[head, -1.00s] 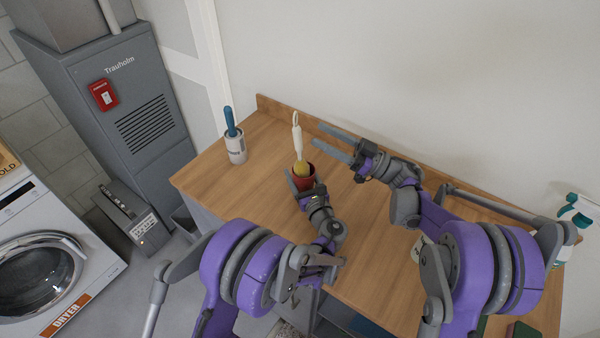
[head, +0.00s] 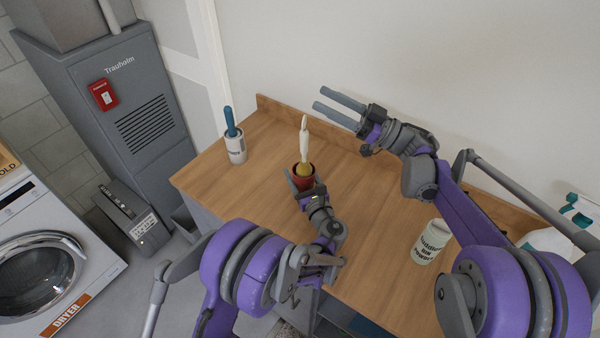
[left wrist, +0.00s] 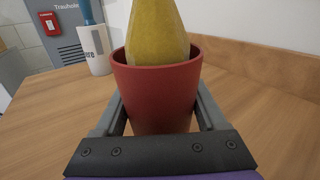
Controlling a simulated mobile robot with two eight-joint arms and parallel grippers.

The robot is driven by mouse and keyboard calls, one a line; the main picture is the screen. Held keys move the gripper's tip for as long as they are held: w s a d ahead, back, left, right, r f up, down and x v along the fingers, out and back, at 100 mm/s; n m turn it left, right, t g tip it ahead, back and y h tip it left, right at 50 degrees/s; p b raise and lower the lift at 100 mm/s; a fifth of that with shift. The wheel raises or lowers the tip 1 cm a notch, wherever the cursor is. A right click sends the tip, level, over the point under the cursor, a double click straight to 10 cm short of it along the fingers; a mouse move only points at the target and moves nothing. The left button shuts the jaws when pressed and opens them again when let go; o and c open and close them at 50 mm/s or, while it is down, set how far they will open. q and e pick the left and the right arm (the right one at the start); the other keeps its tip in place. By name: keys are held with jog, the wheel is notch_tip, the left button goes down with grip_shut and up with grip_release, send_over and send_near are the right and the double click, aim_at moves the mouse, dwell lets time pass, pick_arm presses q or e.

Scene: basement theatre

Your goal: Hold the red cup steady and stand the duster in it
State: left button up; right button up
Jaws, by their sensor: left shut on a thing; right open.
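The red cup (head: 301,180) stands on the wooden counter, and my left gripper (head: 299,186) is shut around it from the near side. In the left wrist view the cup (left wrist: 157,98) sits between the two fingers. The duster (head: 304,140) stands in the cup, yellow head down and white handle up, close to upright. In the left wrist view its yellow head (left wrist: 157,32) goes below the rim; its lower end is hidden. My right gripper (head: 340,107) is open and empty, raised to the right of the duster and apart from it.
A white container with a blue handle (head: 235,146) stands at the counter's left. A white labelled can (head: 431,242) stands at the right, and a spray bottle (head: 570,222) at the far right. The wall is close behind the counter (head: 215,185). A dryer (head: 45,265) is at left.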

pick_arm(q)
jog(key=o, duration=1.3)
jog(key=v, duration=1.2)
jog(key=shift+f, duration=0.1)
